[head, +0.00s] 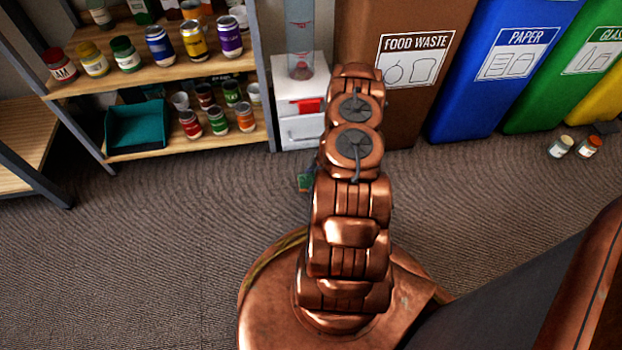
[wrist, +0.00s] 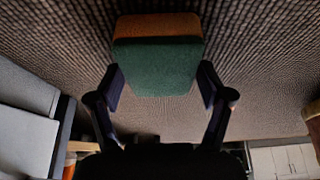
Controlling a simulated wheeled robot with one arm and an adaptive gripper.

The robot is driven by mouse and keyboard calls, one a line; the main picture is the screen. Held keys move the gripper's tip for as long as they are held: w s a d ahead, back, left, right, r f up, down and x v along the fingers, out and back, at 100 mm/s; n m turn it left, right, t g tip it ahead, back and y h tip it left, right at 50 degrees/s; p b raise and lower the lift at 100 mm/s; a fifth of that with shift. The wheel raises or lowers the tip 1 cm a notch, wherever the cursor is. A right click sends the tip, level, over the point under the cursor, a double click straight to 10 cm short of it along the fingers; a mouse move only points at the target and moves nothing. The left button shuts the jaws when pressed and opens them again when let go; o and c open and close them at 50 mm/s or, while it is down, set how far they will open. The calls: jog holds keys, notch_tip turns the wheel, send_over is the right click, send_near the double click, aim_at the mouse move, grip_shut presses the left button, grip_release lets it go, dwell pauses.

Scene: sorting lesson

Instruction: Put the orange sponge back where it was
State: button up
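The orange sponge (wrist: 158,25) has an orange body and a dark green face. It fills the space between the fingertips of my gripper (wrist: 160,84) in the wrist view. Both fingertips meet its side edges, so my gripper is shut on it. In the head view my copper arm hides the gripper and most of the sponge. A small green piece (head: 305,182), probably the sponge, shows at the arm's left edge. I cannot tell its exact height over the carpet.
A shelf unit (head: 165,72) at the back left holds jars, cans and a teal tray (head: 137,127). Carpet at left is clear.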

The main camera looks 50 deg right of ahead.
jog(key=shift+o, duration=0.9)
jog(key=shift+r, duration=0.15)
jog(key=v, duration=1.1)
jog(key=shift+r, duration=0.35)
jog(key=shift+s+d, duration=0.15)
